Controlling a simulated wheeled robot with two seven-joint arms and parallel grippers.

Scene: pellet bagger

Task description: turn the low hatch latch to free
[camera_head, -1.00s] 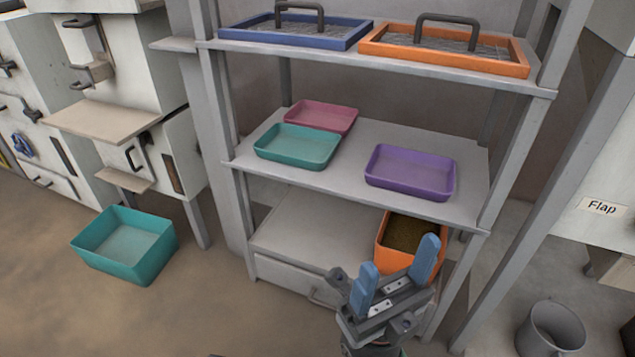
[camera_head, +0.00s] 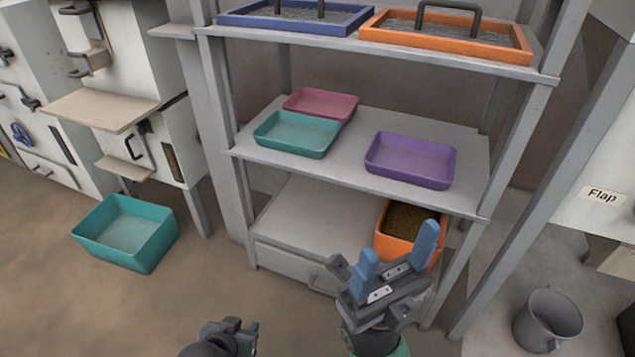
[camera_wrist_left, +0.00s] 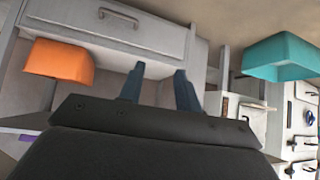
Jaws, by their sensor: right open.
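A white hatched cabinet stands at the left in the head view. Its low door has a black handle (camera_head: 135,147) and a small dark fitting (camera_head: 145,126) at its top edge. I cannot tell for sure which is the low hatch latch or how it is turned. My left gripper (camera_head: 246,330) is at the bottom edge, well to the right of the cabinet. In the left wrist view my left gripper (camera_wrist_left: 159,70) has its two dark-blue fingers apart, with nothing between them. My right gripper (camera_head: 398,245) is open and empty before the orange bin (camera_head: 386,240).
A teal bin (camera_head: 160,240) stands on the floor below the cabinet. A grey rack (camera_head: 222,150) holds teal (camera_head: 298,135), pink and purple trays (camera_head: 410,162). A grey bucket (camera_head: 548,322) stands at the right. The floor at lower left is clear.

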